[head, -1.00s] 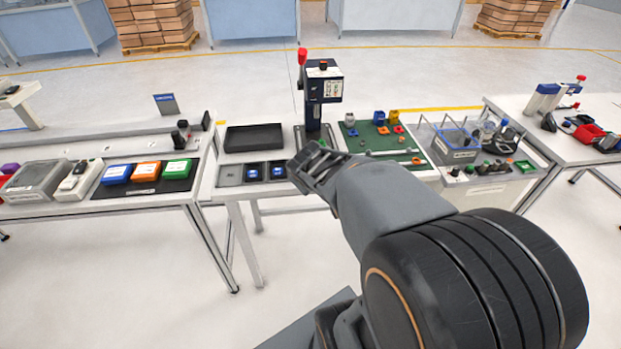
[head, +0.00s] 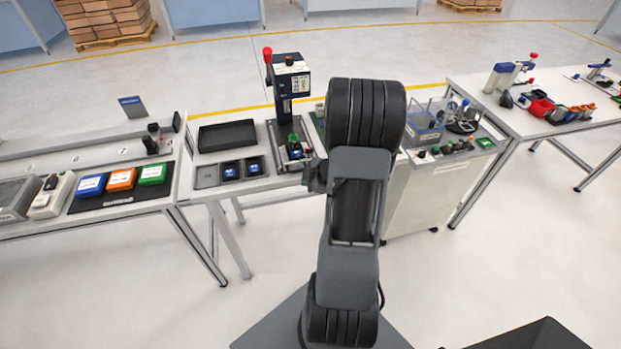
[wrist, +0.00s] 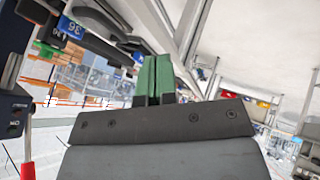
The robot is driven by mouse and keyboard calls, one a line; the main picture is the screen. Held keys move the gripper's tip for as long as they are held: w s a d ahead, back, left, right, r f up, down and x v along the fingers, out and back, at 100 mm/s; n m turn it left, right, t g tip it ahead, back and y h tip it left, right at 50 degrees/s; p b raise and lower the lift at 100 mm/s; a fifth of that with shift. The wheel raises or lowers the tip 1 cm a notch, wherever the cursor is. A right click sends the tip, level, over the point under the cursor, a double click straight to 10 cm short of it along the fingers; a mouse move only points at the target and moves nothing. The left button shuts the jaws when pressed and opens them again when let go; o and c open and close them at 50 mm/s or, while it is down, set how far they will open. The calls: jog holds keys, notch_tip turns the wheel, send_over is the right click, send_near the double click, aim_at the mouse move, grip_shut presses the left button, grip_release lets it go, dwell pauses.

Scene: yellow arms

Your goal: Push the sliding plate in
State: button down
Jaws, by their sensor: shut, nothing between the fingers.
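The press (head: 290,78) has a dark blue head and a red knob and stands on the middle table. The sliding plate (head: 291,140) appears as a grey strip at the press's foot, with a small dark and green part on it. My gripper (head: 312,174) is at the table's front edge, just in front and to the right of the plate; contact cannot be told. In the wrist view, which is upside down, its green-tipped fingers (wrist: 153,78) are shut with nothing between them. The press head also shows there at lower left (wrist: 12,112).
A black tray (head: 227,135) and dark square holders with blue parts (head: 243,168) lie left of the press. A clear bin (head: 424,127) stands to the right. My arm hides much of the green mat. The floor in front is free.

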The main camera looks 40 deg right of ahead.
jog(key=shift+w+d+f+p, duration=0.15)
jog(key=shift+w+f, duration=0.5)
jog(key=shift+w, duration=0.55)
jog(key=shift+w+d+f+p, duration=0.1)
jog(key=shift+w+f, duration=0.5)
jog(key=shift+w, duration=0.6)
jog(key=shift+w+d+f+p, duration=0.15)
jog(key=shift+w+f, duration=0.5)
jog(key=shift+w, duration=0.55)
